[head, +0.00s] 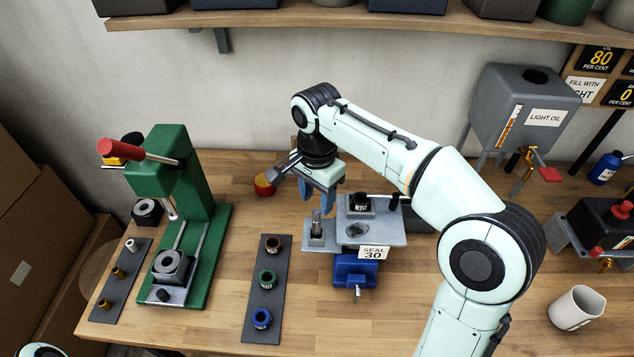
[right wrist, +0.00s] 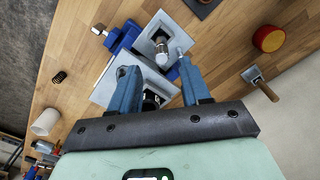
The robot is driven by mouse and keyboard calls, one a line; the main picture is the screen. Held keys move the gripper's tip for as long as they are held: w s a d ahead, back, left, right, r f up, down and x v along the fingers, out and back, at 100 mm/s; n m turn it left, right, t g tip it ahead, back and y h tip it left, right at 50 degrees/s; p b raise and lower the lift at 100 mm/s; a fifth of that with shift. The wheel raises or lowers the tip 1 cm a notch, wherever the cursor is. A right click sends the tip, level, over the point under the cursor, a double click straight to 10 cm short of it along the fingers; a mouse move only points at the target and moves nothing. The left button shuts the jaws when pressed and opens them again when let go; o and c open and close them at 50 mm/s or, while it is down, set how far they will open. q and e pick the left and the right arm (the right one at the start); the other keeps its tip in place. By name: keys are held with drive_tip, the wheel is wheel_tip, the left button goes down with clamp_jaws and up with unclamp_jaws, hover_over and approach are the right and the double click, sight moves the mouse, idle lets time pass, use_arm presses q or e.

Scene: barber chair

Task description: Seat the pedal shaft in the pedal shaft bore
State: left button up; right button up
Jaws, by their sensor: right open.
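A silver upright pin (head: 316,222), which looks like the pedal shaft, stands in a dark square block at the left end of a grey plate (head: 385,237). It also shows in the right wrist view (right wrist: 162,50). My right gripper (head: 319,200) is open, pointing down just above the pin, with blue fingers apart. In the right wrist view the pin top appears between and beyond the fingertips (right wrist: 158,66). A dark labelled block (head: 360,203) sits on the plate. I cannot tell which opening is the shaft bore. My left gripper is not in view.
A blue vise (head: 355,270) is under the plate, with a "SEAL 30" tag (head: 373,252). A green press (head: 180,215) stands left; a dark strip with several bushings (head: 265,290) lies between. A red-yellow round item (head: 264,185) lies behind. An oil tank (head: 515,105) stands right.

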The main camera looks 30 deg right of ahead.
drive_tip(key=shift+r, duration=2.05)
drive_tip(key=shift+w, duration=0.1)
